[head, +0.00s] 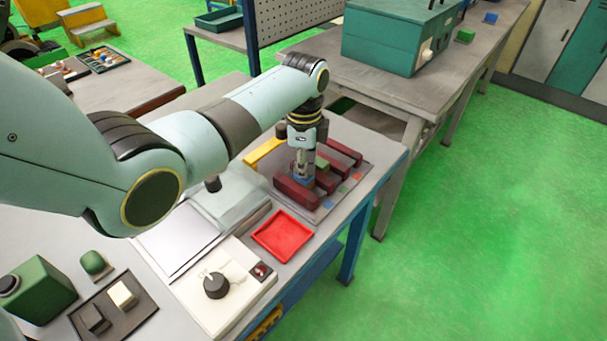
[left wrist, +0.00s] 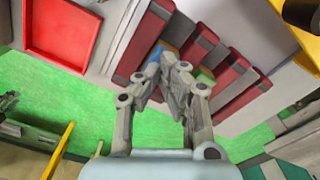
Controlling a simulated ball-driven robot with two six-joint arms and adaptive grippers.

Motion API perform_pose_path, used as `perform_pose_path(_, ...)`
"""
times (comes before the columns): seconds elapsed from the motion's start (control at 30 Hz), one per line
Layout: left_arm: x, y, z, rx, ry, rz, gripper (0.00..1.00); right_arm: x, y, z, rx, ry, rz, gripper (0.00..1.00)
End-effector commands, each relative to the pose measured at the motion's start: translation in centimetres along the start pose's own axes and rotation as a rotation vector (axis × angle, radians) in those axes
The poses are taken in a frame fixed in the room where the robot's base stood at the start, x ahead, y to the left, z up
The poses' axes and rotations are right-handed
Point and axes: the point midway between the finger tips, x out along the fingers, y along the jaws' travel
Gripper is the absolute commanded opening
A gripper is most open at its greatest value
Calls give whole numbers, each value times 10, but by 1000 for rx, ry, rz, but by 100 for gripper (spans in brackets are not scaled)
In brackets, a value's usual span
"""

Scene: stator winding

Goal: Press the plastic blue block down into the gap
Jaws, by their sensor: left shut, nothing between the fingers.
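My left gripper (head: 304,173) points straight down over the fixture, its fingers shut with nothing between them. The blue block (head: 308,181) is right under the fingertips, between two dark red bars (head: 296,192). In the left wrist view the blue block (left wrist: 153,70) shows beside the shut fingertips (left wrist: 175,72) and is partly covered by them. I cannot tell how deep it sits in the gap or whether the fingertips touch it. A green block (head: 322,164) lies between the bars further back; it also shows in the left wrist view (left wrist: 205,75). My right gripper is not in view.
A red tray (head: 283,235) lies in front of the fixture, a white box with a black knob (head: 216,285) nearer. A yellow bar (head: 264,152) lies behind the fixture. Coloured squares (head: 328,204) mark the plate's right edge. A green machine (head: 400,35) stands on the far bench.

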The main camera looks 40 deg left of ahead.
Motion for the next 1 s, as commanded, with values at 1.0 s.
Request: perform_pose_path(1.0,-70,0,0,0,0,-1,0,-51,5,-6,0,1,1,40)
